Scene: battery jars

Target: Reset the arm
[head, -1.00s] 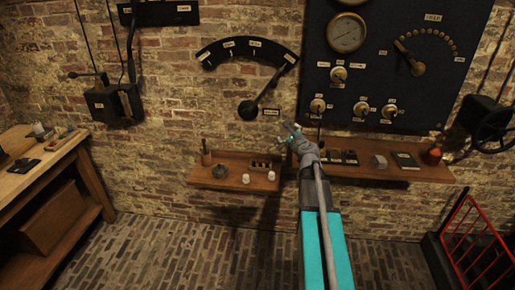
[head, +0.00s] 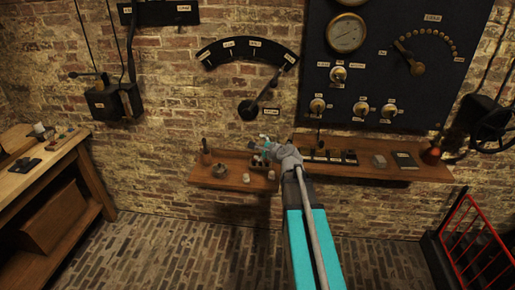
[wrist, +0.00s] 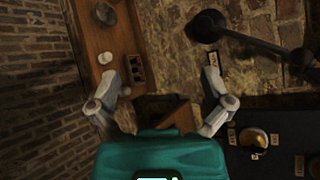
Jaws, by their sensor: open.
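My gripper (head: 265,151) is in front of the brick wall, over the right part of the left wooden shelf (head: 215,184) in the head view. In the wrist view my gripper (wrist: 161,84) shows two fingers spread apart with nothing between them. Beyond the fingers in the wrist view are a small rack (wrist: 135,70) with reddish items, a white jar (wrist: 104,58) and a round dark object (wrist: 105,13) on the shelf.
A long lever (head: 262,95) hangs on the wall above the shelf. A dark panel (head: 390,60) with gauges and knobs is at the upper right. The right shelf (head: 360,172) holds several small items. A workbench (head: 50,165) stands left, a red rack (head: 475,235) right.

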